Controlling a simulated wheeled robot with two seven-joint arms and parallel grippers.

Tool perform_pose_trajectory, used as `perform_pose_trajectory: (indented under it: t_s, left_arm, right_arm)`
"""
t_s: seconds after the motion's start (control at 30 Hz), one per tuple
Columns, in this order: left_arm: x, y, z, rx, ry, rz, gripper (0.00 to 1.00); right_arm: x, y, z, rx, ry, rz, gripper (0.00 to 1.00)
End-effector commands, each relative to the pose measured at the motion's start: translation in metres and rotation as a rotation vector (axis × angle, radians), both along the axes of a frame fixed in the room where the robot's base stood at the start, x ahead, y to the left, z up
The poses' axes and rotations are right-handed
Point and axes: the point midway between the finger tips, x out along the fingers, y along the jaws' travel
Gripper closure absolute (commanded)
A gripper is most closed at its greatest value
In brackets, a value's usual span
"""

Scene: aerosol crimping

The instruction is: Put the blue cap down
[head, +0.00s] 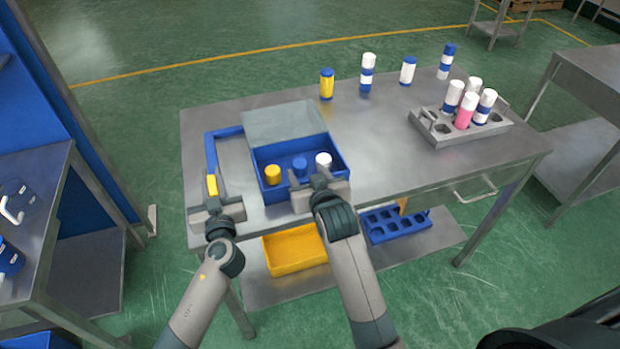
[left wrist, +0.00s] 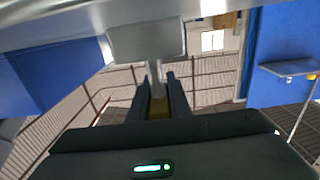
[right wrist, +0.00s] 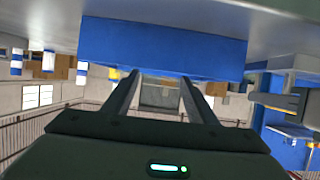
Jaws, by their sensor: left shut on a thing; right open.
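The blue cap (head: 299,166) shows in the head view inside the open blue box (head: 336,152), between a yellow cap (head: 273,174) and a white cap (head: 323,160). My right gripper (head: 318,181) is open at the front edge of the box, close to the blue and white caps. In the right wrist view no cap shows between its parted fingers (right wrist: 160,80); the box's blue wall (right wrist: 165,45) is ahead. My left gripper (head: 212,198) is shut on the yellow grip (head: 211,184) of a blue bent bar (head: 210,153). The yellow grip also shows in the left wrist view (left wrist: 159,106).
The box's grey lid (head: 284,121) is behind it. Several cans stand at the table's back, including a yellow one (head: 326,84). A grey rack (head: 472,132) holds more at the right. The table's middle is clear. A yellow tray (head: 295,250) and blue rack (head: 385,229) sit below.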

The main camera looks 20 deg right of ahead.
Motion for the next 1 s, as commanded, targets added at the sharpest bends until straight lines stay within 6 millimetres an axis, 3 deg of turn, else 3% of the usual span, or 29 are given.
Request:
perform_pose_trajectory:
  t_s: [0.1,0.3,0.8,0.83,0.9,1.0]
  left_arm:
    - [-0.002,0.001,-0.006,0.002,0.01,0.002,1.0]
    - [-0.002,0.001,-0.006,0.002,0.01,0.002,1.0]
    - [-0.001,0.001,-0.006,0.002,0.009,0.002,1.0]
    - [-0.001,0.001,-0.006,0.002,0.009,0.002,0.81]
    - [-0.001,0.001,-0.005,0.001,0.008,0.002,0.64]
    - [-0.001,0.001,-0.004,0.001,0.006,0.001,0.61]
  right_arm:
    - [-0.016,0.001,0.007,0.001,-0.002,0.0,0.48]
    - [-0.03,0.001,0.013,0.001,-0.002,0.0,0.48]
    - [-0.032,0.001,0.014,0.0,-0.002,0.0,0.48]
    - [-0.032,0.001,0.014,0.0,-0.002,0.0,0.48]
    - [-0.032,0.001,0.014,0.0,-0.002,0.0,0.48]
    - [-0.032,0.001,0.014,0.0,-0.002,0.0,0.48]
